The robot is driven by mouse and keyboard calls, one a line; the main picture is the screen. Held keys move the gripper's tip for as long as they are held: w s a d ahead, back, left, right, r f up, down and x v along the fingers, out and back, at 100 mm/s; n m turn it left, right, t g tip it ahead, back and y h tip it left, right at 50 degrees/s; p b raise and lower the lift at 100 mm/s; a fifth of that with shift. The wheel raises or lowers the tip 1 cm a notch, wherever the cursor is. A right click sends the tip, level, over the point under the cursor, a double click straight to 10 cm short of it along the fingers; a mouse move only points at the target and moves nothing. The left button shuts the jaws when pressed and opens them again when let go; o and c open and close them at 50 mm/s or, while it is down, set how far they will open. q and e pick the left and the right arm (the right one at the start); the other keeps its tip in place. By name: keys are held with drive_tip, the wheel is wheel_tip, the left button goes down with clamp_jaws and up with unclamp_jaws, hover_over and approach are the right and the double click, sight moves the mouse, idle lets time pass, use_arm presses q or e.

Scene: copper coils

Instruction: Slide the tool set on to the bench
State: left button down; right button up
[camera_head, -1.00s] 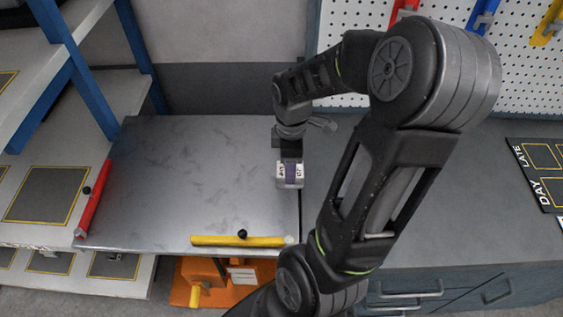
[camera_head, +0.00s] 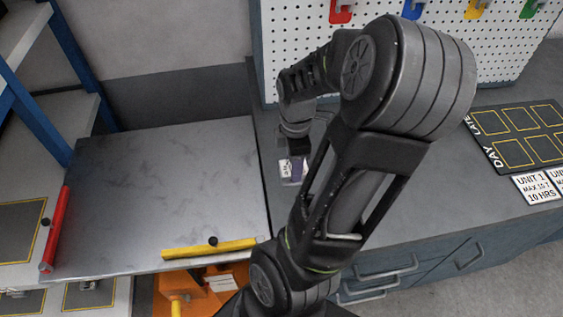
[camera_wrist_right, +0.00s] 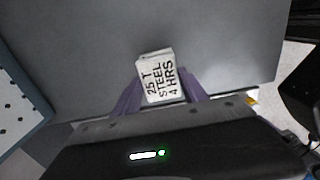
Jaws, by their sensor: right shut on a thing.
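The tool set, a small block with a white label (camera_head: 285,169), is over the grey bench (camera_head: 420,200) just right of the steel table's edge. In the right wrist view its label (camera_wrist_right: 160,80) reads "25 T STEEL 4 HRS". My right gripper (camera_head: 297,170) is shut on it, with a purple finger on each side. The gripper points down, and my forearm hides part of the bench beside it. I cannot tell whether the block's underside touches the bench. My left gripper is not in view.
A steel tabletop (camera_head: 160,190) adjoins the bench on the left, with a red bar (camera_head: 57,230) and a yellow bar (camera_head: 210,248) on its edges. A pegboard (camera_head: 300,40) stands behind. A black "DAY/LATE" board (camera_head: 517,138) lies at the right. Bench between is clear.

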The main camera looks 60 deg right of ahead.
drive_tip(key=shift+s+d+b, duration=0.15)
drive_tip(key=shift+s+d, duration=0.45)
drive_tip(key=shift+s, duration=0.3)
drive_tip(key=shift+s+d+b, duration=0.15)
drive_tip(key=shift+s+d, duration=0.4)
drive_tip(key=shift+s, duration=0.35)
drive_tip(key=shift+s+d+b, duration=0.15)
drive_tip(key=shift+s+d, duration=0.45)
drive_tip(key=shift+s, duration=0.3)
drive_tip(key=o, duration=1.5)
drive_tip(key=shift+c, duration=0.2)
wheel_tip(320, 180, up, 5)
drive_tip(key=p, duration=0.4)
